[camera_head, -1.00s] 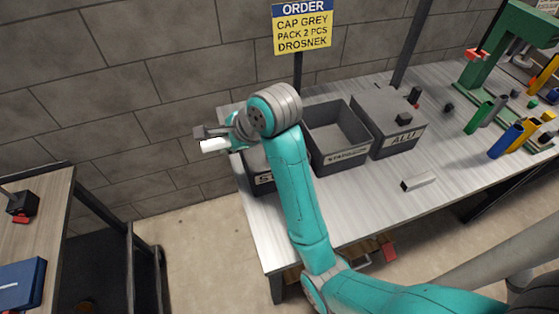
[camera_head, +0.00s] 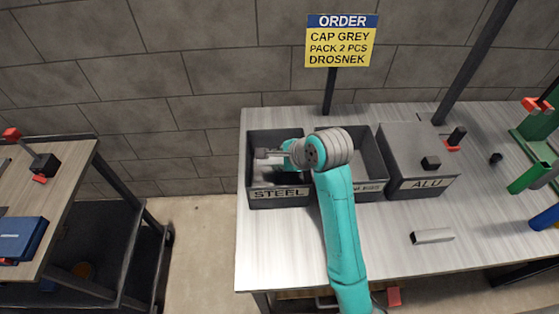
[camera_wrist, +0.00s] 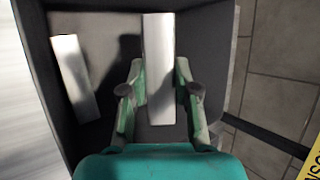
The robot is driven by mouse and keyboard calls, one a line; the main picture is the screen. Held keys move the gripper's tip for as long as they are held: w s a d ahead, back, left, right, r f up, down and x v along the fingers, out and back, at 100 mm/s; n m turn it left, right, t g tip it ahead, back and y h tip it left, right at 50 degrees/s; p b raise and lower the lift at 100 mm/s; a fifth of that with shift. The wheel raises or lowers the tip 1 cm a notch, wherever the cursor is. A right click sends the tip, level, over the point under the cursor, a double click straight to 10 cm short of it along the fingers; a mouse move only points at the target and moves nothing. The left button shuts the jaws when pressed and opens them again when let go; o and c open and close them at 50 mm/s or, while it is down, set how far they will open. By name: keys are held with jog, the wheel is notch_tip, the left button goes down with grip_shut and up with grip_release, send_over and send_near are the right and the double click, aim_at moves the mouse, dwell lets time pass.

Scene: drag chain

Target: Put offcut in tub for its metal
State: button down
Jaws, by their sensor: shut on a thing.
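My gripper (camera_wrist: 160,97) is shut on a pale, bar-shaped metal offcut (camera_wrist: 159,55), which stands out between the two fingers. In the wrist view it is over or inside a dark grey tub (camera_wrist: 222,50); its exact height is unclear. A second pale bar (camera_wrist: 75,75) lies in the tub, left of the held one. The middle tub (camera_head: 372,186) is partly covered by my arm. The ALU tub (camera_head: 427,184) appears lidded. Another offcut (camera_head: 432,237) lies on the bench.
An order sign (camera_head: 341,42) stands behind the tubs. Green (camera_head: 535,175) and blue (camera_head: 545,217) parts lie at the bench's right. A side table (camera_head: 55,205) stands at left across a floor gap.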

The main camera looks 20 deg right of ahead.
jog(key=shift+f, duration=0.6)
jog(key=shift+a+f, duration=0.1)
jog(key=shift+f, duration=0.3)
jog(key=shift+f, duration=0.2)
jog(key=c, duration=0.8)
grip_release()
jog(key=shift+c, duration=0.2)
